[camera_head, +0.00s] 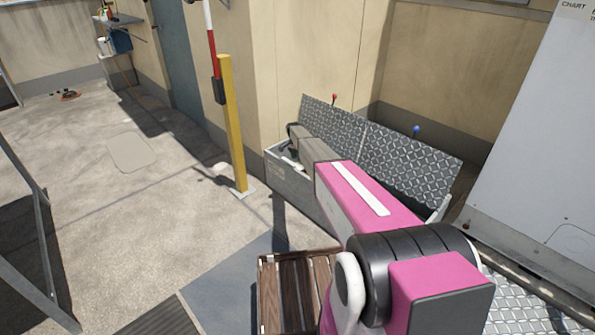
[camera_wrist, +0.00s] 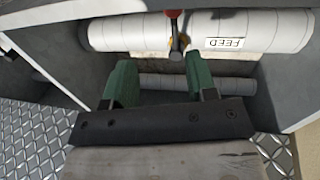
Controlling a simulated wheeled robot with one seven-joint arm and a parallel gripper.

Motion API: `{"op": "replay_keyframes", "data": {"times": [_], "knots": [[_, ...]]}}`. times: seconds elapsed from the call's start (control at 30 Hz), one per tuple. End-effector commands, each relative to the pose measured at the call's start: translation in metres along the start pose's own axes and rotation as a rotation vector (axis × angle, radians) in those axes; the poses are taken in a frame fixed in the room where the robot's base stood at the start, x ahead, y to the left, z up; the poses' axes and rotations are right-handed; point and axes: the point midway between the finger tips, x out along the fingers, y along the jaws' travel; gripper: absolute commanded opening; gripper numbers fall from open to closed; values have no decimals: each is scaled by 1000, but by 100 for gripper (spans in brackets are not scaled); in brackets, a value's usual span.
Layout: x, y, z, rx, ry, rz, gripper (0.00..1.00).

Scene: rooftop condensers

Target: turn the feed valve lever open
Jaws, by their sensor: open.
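The feed valve lever (camera_wrist: 176,41) shows at the top of the wrist view. It is a grey lever with a red end (camera_wrist: 173,14), on a brass-coloured valve body. It crosses a pale wrapped pipe (camera_wrist: 118,33) that bears a FEED label (camera_wrist: 228,43). My gripper (camera_wrist: 160,80) has two green fingers, apart and empty, below the pipe in the picture. The lever lies ahead of the gap between the fingers, a little right of its middle. No contact with the lever shows. In the head view my arm reaches into the open box and hides the valve.
The grey box (camera_head: 291,184) has raised checkered lids (camera_head: 405,160) behind it. A red knob (camera_head: 334,98) and a blue knob (camera_head: 416,130) show at the lids' upper edge. A second pipe (camera_wrist: 165,80) runs behind the fingers. A yellow post (camera_head: 234,125) stands left; open floor lies beyond it.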

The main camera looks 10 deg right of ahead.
Motion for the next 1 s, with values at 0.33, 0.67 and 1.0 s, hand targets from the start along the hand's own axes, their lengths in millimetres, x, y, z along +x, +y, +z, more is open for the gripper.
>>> {"op": "replay_keyframes", "data": {"times": [0.33, 0.67, 1.0], "knots": [[15, -19, -12, 38, 0, 9, 52], [63, -19, -12, 36, 0, 9, 52], [111, -18, -12, 35, 0, 8, 52]]}}
